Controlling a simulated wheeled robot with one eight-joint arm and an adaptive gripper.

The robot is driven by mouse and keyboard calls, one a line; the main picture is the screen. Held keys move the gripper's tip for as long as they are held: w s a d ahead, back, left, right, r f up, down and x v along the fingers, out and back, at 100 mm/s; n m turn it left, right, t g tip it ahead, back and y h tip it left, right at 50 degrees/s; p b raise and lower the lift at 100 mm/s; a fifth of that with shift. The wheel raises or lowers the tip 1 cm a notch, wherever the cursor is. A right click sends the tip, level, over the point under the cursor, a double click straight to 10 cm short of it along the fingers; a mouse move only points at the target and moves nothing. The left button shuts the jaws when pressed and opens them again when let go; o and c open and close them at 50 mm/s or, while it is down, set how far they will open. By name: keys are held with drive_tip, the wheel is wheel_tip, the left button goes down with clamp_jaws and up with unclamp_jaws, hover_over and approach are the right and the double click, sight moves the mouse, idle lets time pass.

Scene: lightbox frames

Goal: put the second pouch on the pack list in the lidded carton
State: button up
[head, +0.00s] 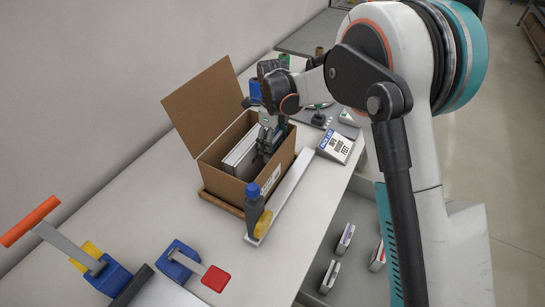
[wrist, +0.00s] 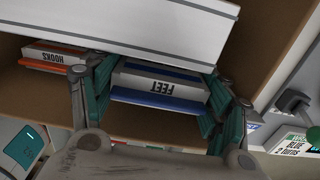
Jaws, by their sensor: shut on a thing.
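The carton (head: 222,182) stands on the bench with its brown lid (head: 203,100) raised. My gripper (head: 265,147) reaches down into it. In the wrist view, my gripper (wrist: 160,112) is shut on a white and blue pouch marked FEET (wrist: 165,82), which is inside or just over the carton. Whether it touches the bottom I cannot tell. Another pouch marked HOOKS (wrist: 55,56) lies at the left in the wrist view. The pack list card (head: 336,147) stands right of the carton; its small lines are hard to read, the last looks like FEET.
A large white box (wrist: 130,25) takes up part of the carton. Clamps (head: 182,262) lie at the front left. An open drawer (head: 342,220) below right holds several small packs.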

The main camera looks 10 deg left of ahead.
drive_tip(key=shift+f+b, duration=0.5)
drive_tip(key=shift+f, duration=2.55)
drive_tip(key=shift+f, duration=0.15)
drive_tip(key=o, duration=0.9)
wheel_tip(320, 180, up, 12)
drive_tip(key=shift+r+p, duration=0.15)
drive_tip(key=shift+p, duration=1)
